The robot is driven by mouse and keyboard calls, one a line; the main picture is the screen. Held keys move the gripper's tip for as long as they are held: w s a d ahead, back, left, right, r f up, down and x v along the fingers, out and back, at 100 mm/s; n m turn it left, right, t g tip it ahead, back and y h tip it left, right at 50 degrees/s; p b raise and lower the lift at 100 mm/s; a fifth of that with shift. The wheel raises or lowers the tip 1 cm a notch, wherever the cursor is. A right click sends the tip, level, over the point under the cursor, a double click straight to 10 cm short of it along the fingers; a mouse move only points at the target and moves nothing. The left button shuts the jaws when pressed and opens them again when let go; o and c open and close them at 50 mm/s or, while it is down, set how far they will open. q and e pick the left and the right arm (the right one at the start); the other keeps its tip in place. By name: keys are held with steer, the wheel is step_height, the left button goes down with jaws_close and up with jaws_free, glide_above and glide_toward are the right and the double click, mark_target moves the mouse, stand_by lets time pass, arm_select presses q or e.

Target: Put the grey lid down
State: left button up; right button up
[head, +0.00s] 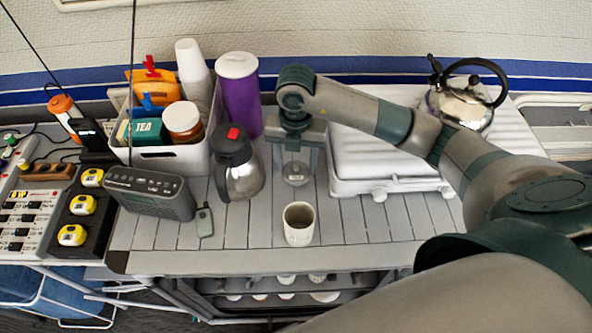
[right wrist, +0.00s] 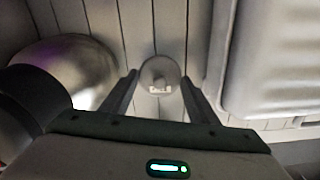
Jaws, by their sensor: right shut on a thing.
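The grey lid (head: 295,175) shows as a small round piece between the fingertips of my right gripper (head: 295,160). In the right wrist view the lid (right wrist: 160,75) sits between the two fingers, with pale marks on its near side. My right gripper is shut on it and points down over the slatted table (head: 345,228). I cannot tell whether the lid touches the table. My left gripper is out of view.
A steel and black jug (head: 238,175) stands close left of the gripper. A cup (head: 299,223) stands in front, near the table edge. Bare slats lie right of the cup. A kettle (head: 462,100) stands behind.

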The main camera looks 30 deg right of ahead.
mark_target(296, 166)
steer(key=shift+f+p, duration=0.55)
steer(key=shift+f, duration=1.35)
steer(key=shift+f, duration=0.1)
steer(key=o, duration=1)
